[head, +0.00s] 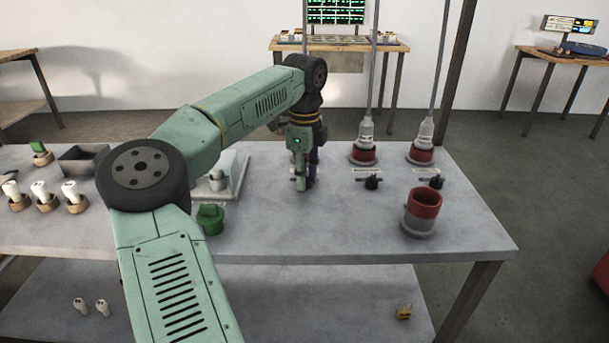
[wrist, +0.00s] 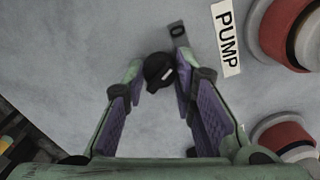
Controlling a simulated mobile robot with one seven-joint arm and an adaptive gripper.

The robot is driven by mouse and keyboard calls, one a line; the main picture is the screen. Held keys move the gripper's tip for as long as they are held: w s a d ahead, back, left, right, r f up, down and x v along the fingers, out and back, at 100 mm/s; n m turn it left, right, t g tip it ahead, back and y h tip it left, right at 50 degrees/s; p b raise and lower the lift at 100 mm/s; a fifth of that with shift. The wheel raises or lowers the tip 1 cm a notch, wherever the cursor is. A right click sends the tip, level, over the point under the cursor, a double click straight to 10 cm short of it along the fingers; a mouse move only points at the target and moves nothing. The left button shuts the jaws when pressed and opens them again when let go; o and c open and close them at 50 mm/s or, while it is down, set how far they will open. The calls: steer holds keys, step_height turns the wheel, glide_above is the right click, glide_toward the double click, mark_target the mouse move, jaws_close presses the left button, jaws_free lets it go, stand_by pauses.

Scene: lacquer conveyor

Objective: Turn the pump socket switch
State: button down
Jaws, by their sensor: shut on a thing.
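The pump socket switch is a small black knob (wrist: 158,72) in the wrist view, beside a white label reading PUMP (wrist: 227,38). My gripper (wrist: 158,64) has its purple-padded fingers on either side of the knob and is shut on it; a narrow gap seems to show at the left finger. In the head view my gripper (head: 302,182) points down at the table, and the pump switch and its label are hidden behind it. A red and grey socket (wrist: 285,30) lies right of the label in the wrist view.
Two similar black switches (head: 372,183) (head: 436,182) stand to the right, before red sockets with hanging plugs (head: 363,150) (head: 421,150). A red and grey cup-shaped part (head: 422,208) stands at the front right. A green part (head: 210,218) stands left of my gripper.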

steer(key=c, duration=1.3)
jaws_free()
step_height(320, 180, up, 12)
steer(key=shift+r, duration=0.1)
